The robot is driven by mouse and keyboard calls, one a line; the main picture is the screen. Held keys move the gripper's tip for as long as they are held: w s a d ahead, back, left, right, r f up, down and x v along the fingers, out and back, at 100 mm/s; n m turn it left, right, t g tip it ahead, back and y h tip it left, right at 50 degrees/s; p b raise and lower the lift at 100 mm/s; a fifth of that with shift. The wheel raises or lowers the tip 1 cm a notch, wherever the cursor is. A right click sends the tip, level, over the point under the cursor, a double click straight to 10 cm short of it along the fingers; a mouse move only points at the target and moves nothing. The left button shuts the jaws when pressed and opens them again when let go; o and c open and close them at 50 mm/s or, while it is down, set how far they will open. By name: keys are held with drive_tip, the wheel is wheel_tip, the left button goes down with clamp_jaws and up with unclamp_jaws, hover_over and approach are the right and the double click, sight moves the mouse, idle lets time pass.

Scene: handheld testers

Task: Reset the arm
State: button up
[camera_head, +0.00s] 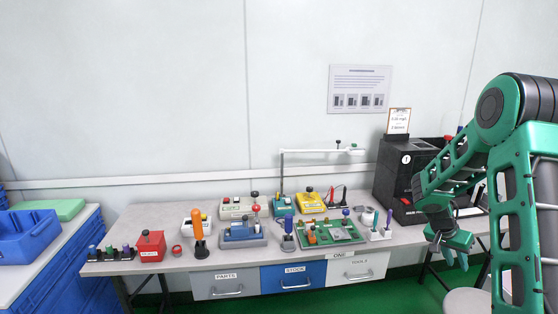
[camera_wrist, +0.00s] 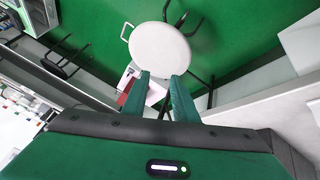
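My green arm (camera_head: 455,172) reaches in from the right side of the head view and is bent, with its end hanging down. My gripper (camera_head: 456,262) is at the front right of the table, near its edge and above a grey stool. In the wrist view, the two green fingers of my gripper (camera_wrist: 158,98) stand apart with nothing between them. Beyond the fingers are the round stool seat (camera_wrist: 160,50) and the green floor.
The grey table (camera_head: 180,262) carries several testers, including a red box (camera_head: 151,247) and a green board (camera_head: 330,232). A black cabinet (camera_head: 400,175) stands at the right, close to my arm. The stool (camera_head: 468,301) is below my gripper. Blue crates (camera_head: 28,235) are at the left.

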drive_tip(key=s+a+r+n+y, duration=0.1)
drive_tip(key=s+a+r, duration=0.3)
drive_tip(key=s+r, duration=0.5)
drive_tip(key=s+a+r+n+y, duration=0.1)
drive_tip(key=s+a+r+y, duration=0.1)
drive_tip(key=s+a, duration=0.3)
drive_tip(key=s+a+r+n+y, duration=0.1)
drive_tip(key=s+a, duration=0.4)
drive_tip(key=s, duration=0.6)
drive_tip(key=s+a+r+n+y, duration=0.2)
drive_tip(key=s+a+r, duration=0.2)
drive_tip(key=s, duration=0.5)
drive_tip(key=shift+a+y, duration=0.3)
drive_tip(key=shift+a, duration=0.6)
drive_tip(key=shift+s+r, duration=0.1)
